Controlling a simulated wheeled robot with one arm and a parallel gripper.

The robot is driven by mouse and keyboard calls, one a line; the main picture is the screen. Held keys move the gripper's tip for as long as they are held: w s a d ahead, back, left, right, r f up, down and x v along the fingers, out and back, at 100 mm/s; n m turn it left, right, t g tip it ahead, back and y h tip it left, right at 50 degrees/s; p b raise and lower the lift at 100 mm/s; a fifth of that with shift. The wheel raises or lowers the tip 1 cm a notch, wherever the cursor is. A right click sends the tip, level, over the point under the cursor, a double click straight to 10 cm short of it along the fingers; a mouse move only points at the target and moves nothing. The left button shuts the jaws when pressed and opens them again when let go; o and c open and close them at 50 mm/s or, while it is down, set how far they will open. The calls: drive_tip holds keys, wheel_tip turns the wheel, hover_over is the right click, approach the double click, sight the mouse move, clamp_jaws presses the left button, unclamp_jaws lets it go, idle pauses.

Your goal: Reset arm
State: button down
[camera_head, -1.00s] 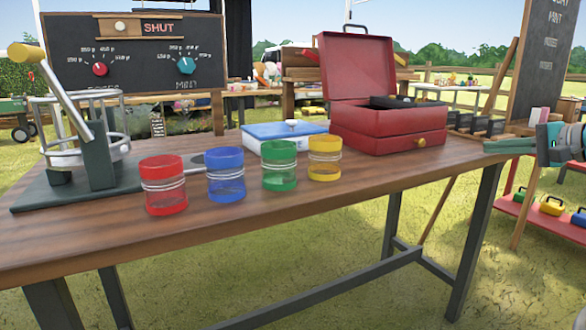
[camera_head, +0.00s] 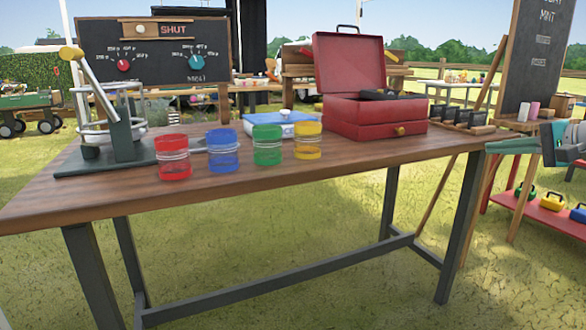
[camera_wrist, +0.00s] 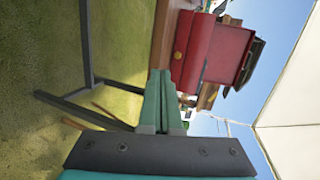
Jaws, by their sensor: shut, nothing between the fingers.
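My gripper (camera_head: 512,146) is at the right of the head view, just off the right end of the wooden table. Its teal fingers are together and hold nothing. In the wrist view my gripper (camera_wrist: 160,100) also shows shut, with grass and the table's edge beyond it. The wrist picture is turned on its side. A red toolbox (camera_head: 375,118) with its lid raised stands on the table's right part, to the left of my gripper and apart from it. The toolbox also shows in the wrist view (camera_wrist: 208,55).
The wooden table (camera_head: 250,178) bears red (camera_head: 173,157), blue (camera_head: 222,150), green (camera_head: 267,145) and yellow (camera_head: 307,140) jars, a blue-and-white scale (camera_head: 283,124) and a lever press (camera_head: 118,130). A chalkboard (camera_head: 545,55) and a red shelf (camera_head: 545,212) stand at the right. Grass in front is clear.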

drive_tip(key=s+a+f+n+g+y+p, duration=0.1)
drive_tip(key=a+f+n+g, duration=0.15)
drive_tip(key=a, duration=0.85)
drive_tip(key=s+a+f+n+g+p, duration=0.1)
drive_tip(key=s+a+n+g, duration=0.15)
drive_tip(key=a, duration=0.75)
drive_tip(key=s+a+f+n+g+h+p, duration=0.1)
drive_tip(key=s+a+f+g, duration=0.15)
drive_tip(key=s+a, duration=0.2)
drive_tip(key=s+a+f+n+g, duration=0.1)
drive_tip(key=s+a+f+n, duration=0.1)
drive_tip(key=s+a+f, duration=0.3)
drive_tip(key=s+a+f+n+g+h+p, duration=0.2)
drive_tip(key=s+a+f+g+h, duration=0.15)
drive_tip(key=s+f, duration=0.65)
drive_tip(key=s+d+f+n+g+h, duration=0.1)
drive_tip(key=s+d+f+h, duration=0.1)
drive_tip(key=s, duration=0.5)
drive_tip(key=s+d+f+g+h+p, duration=0.1)
drive_tip(key=s+d+f+h, duration=0.1)
drive_tip(key=s+f, duration=0.2)
drive_tip(key=s, duration=0.3)
drive_tip(key=shift+s+d+n+p, duration=0.2)
drive_tip(key=shift+s+n+p, duration=0.1)
drive_tip(key=shift+s+n, duration=0.1)
drive_tip(key=shift+a, duration=0.1)
